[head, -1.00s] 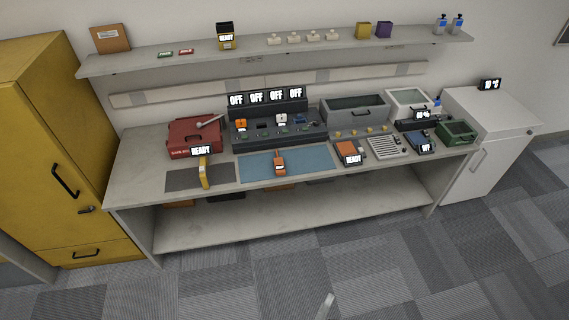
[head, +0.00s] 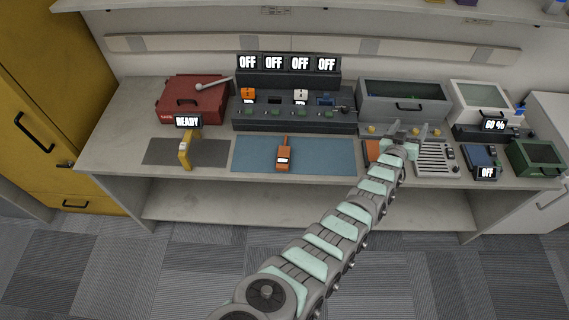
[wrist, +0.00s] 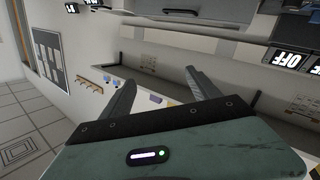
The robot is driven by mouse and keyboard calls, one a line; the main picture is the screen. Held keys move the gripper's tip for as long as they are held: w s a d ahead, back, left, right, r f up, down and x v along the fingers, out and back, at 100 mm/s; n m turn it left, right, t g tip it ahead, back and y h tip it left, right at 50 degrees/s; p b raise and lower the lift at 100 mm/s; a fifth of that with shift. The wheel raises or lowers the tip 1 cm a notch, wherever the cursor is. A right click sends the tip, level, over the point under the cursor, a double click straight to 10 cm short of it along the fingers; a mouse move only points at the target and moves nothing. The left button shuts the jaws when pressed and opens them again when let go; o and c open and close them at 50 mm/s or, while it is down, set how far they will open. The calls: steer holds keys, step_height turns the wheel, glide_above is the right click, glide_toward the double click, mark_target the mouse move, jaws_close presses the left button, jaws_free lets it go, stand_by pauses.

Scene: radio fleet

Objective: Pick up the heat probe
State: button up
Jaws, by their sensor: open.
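A yellow upright item (head: 185,152) stands on the dark grey mat (head: 215,153) at the bench's left, with a READY display above it. It may be the heat probe; its shape is too small to be sure. My gripper (head: 408,128) is open and empty over the right part of the bench, far to the right of that item. Its spread fingers also show in the wrist view (wrist: 160,78), with nothing between them. The yellow item does not show clearly in the wrist view.
An orange radio (head: 284,158) lies on the blue mat (head: 330,155). A red case (head: 185,100) is behind the yellow item. A dark charger rack (head: 290,118), a grey bin (head: 385,95), a slotted tray (head: 436,160) and a green bin (head: 535,157) occupy the bench. My arm partly hides an orange device (head: 371,150).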

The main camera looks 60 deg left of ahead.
steer(key=s+a+f+g+h+b, duration=0.2)
steer(key=s+a+f+g+b, duration=0.3)
steer(key=a, duration=0.5)
steer(key=n+g+h+b, duration=0.1)
steer(key=g+h+b, duration=0.1)
steer(key=g+b, duration=0.5)
glide_toward(283, 159)
steer(key=shift+w+a+f+g, duration=0.15)
steer(key=shift+w+a+f, duration=0.2)
steer(key=shift+a+f, duration=0.3)
steer(key=shift+w+a+f+g, duration=0.15)
steer(key=shift+w+a+f, duration=0.25)
steer(key=shift+f, duration=0.45)
steer(key=shift+w+f, duration=0.1)
steer(key=shift+f, duration=0.75)
steer(key=shift+d+b+x, duration=0.2)
steer(key=shift+b+x, duration=0.4)
steer(key=shift+x, duration=0.6)
steer(key=shift+w+a+f+b, duration=0.15)
steer(key=shift+a+f+b, duration=0.15)
steer(key=shift+f, duration=0.25)
steer(key=shift+r, duration=0.1)
steer(key=shift+c, duration=0.4)
